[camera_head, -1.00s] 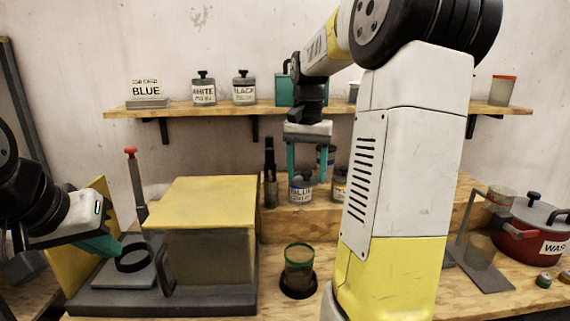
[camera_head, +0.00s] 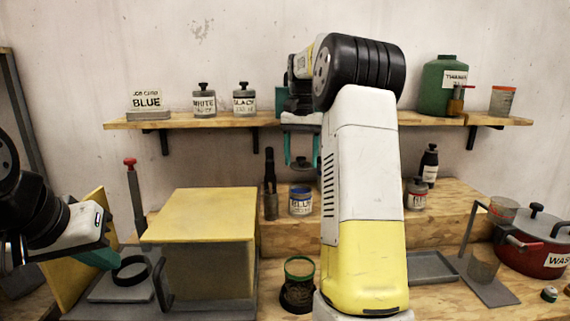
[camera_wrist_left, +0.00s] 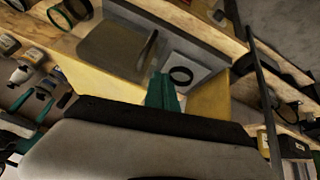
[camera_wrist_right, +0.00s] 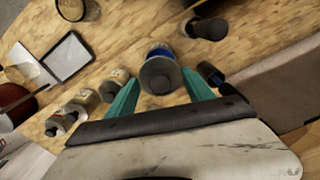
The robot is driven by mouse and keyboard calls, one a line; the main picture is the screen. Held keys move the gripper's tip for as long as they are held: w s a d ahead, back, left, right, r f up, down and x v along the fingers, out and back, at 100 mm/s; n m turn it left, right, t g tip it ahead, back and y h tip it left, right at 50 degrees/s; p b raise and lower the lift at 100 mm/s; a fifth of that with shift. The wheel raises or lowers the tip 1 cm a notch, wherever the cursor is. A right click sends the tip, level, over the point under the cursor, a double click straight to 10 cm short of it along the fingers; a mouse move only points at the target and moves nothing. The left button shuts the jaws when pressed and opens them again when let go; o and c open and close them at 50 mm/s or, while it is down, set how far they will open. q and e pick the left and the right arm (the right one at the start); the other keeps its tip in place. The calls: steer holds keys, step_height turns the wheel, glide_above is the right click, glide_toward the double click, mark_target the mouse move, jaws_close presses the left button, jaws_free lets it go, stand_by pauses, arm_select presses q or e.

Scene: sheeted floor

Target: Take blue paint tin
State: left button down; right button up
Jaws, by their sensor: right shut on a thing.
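The blue paint tin (camera_head: 301,205), labelled BLUE, stands upright on the wooden step with its top open and blue at the rim. It also shows in the right wrist view (camera_wrist_right: 161,50). My right gripper (camera_head: 302,163) is above it, apart from the tin. Its teal fingers are shut on a grey knobbed lid (camera_wrist_right: 158,77), which hides part of the tin in the wrist view. My left gripper (camera_head: 112,262) is at the left by a black ring (camera_head: 131,269) on a grey plate. Its fingers (camera_wrist_left: 163,92) look closed together with nothing between them.
A yellow-topped box (camera_head: 205,215) stands left of the tin, with a dark slim object (camera_head: 270,190) between them. A green-rimmed cup (camera_head: 299,270) is in front. The shelf (camera_head: 225,118) above holds white and black tins. My right arm hides part of the step.

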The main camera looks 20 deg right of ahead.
step_height(320, 180, down, 6)
steer(key=shift+f, duration=0.2)
stand_by(0.5)
steer(key=shift+w+f, duration=0.1)
steer(key=shift+f, duration=0.1)
stand_by(1.8)
steer(key=o, duration=1.7)
steer(key=shift+r, duration=0.15)
steer(key=shift+r, duration=3.4)
jaws_close()
